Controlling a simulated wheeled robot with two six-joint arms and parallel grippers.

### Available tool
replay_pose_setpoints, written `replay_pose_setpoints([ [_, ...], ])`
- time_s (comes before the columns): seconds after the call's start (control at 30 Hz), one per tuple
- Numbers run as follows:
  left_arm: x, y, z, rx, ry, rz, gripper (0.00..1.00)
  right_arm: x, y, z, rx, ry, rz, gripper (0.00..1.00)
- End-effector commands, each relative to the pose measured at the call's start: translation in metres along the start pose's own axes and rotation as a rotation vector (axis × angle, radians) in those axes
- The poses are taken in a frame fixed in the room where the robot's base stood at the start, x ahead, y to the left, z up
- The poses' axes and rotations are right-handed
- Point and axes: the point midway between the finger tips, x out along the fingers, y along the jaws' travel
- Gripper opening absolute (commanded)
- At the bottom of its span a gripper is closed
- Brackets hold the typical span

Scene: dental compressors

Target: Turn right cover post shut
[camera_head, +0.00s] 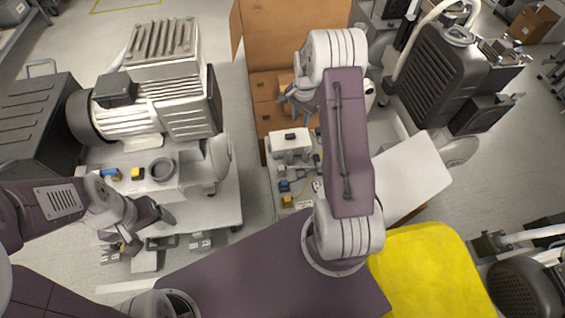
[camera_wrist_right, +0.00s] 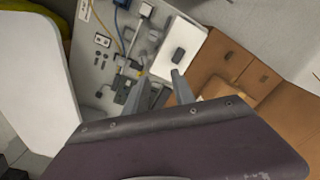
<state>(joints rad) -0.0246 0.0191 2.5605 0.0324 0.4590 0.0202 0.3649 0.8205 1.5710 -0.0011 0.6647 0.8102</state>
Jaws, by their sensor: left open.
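A white box (camera_head: 291,144) with a small black knob (camera_head: 290,137) on top stands on the panel in the middle of the head view. The right wrist view shows the same white box (camera_wrist_right: 190,42) and knob (camera_wrist_right: 178,55) just beyond my right gripper (camera_wrist_right: 160,76). That gripper's two fingers are apart with nothing between them; one fingertip appears close to the knob, but I cannot tell whether it touches. No part is clearly identifiable as the right cover post. My left gripper (camera_head: 128,240) is open and empty, low at the left.
A white motor compressor (camera_head: 160,100) stands at the left. Cardboard boxes (camera_head: 290,40) are behind the panel (camera_wrist_right: 92,60), which carries small fittings and cables. A white board (camera_head: 412,188) and a yellow cover (camera_head: 430,265) lie to the right. My right arm hides part of the middle.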

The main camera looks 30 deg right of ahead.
Motion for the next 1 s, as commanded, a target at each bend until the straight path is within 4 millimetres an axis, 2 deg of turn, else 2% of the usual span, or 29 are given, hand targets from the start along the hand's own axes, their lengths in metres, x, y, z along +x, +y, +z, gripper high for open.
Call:
replay_pose_setpoints([
  [0.03, 0.032, -0.001, 0.003, 0.000, 0.001, 0.000, 0.79, 0.046, 0.014, -0.003, 0.026, -0.016, 0.019, 0.31],
  [0.1, 0.047, -0.001, 0.004, 0.000, 0.001, 0.000, 0.79, 0.075, 0.029, -0.004, 0.052, -0.038, 0.044, 0.31],
  [0.17, 0.055, -0.001, 0.005, 0.000, 0.001, 0.000, 0.79, 0.092, 0.040, -0.004, 0.069, -0.052, 0.059, 0.31],
  [0.23, 0.060, -0.001, 0.006, 0.000, 0.001, 0.000, 0.79, 0.100, 0.046, -0.005, 0.083, -0.057, 0.065, 0.31],
  [0.4, 0.058, -0.001, 0.005, 0.000, 0.001, 0.000, 0.79, 0.098, 0.048, -0.007, 0.088, -0.057, 0.065, 0.31],
  [0.47, 0.061, -0.001, 0.006, 0.000, 0.001, 0.000, 0.79, 0.103, 0.048, -0.007, 0.088, -0.057, 0.065, 0.31],
  [0.8, 0.098, -0.002, 0.010, 0.000, 0.001, 0.000, 0.79, 0.172, 0.053, -0.002, 0.087, -0.058, 0.066, 0.31],
  [1.0, 0.105, -0.002, 0.011, 0.000, 0.001, 0.000, 0.79, 0.187, 0.053, -0.001, 0.087, -0.057, 0.065, 0.31],
])
